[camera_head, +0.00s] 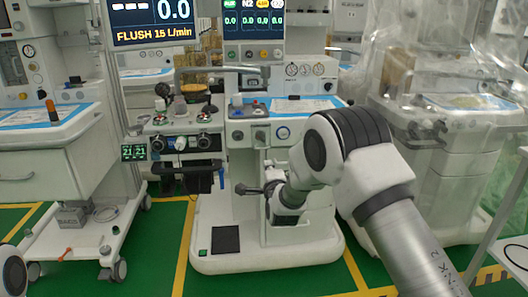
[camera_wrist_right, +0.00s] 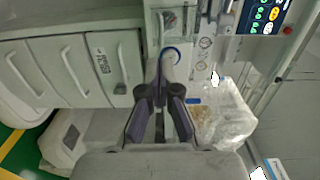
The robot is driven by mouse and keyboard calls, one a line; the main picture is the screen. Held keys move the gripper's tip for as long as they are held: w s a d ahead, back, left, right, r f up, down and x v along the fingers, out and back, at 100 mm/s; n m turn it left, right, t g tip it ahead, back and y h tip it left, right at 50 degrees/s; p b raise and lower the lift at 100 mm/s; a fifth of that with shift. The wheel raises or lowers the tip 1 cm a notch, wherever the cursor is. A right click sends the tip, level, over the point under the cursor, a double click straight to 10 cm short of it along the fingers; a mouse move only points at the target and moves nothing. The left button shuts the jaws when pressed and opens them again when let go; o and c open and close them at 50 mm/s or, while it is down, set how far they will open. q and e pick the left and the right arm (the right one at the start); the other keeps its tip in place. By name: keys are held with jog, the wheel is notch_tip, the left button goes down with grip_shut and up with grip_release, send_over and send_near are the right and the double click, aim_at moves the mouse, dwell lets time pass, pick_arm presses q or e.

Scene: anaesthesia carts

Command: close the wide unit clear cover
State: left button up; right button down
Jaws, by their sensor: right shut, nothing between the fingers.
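My right gripper (camera_head: 250,188) is in front of the middle anaesthesia unit (camera_head: 265,225), left of my forearm, with its dark fingers pointing left. It is shut and empty. In the right wrist view its fingers (camera_wrist_right: 162,92) are in front of a white machine front. Clear crumpled plastic (camera_wrist_right: 222,115) lies to their right there. In the head view a clear plastic sheet (camera_head: 455,45) hangs over the unit at the right, apart from my gripper. I cannot tell which clear part is the wide unit's cover. My left gripper is out of view.
A white cart (camera_head: 45,175) stands at the left. Screens (camera_head: 150,22) hang above the units. The green floor (camera_head: 155,250) with yellow lines is free in front. In the wrist view, drawers (camera_wrist_right: 70,75) are left of my fingers.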

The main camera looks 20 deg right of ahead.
jog(key=b, duration=0.1)
send_near(261, 137)
jog(key=w+f, duration=0.3)
jog(key=w, duration=0.1)
jog(key=shift+s+d, duration=0.2)
jog(key=shift+d, duration=0.2)
jog(key=f+t+b, duration=0.1)
jog(key=b, duration=0.2)
jog(key=w+f+t+b, duration=0.1)
jog(key=b, duration=0.2)
jog(key=shift+w+d, duration=0.2)
jog(key=shift+w, duration=0.05)
jog(key=shift+f+b, duration=0.2)
jog(key=shift+b, duration=0.1)
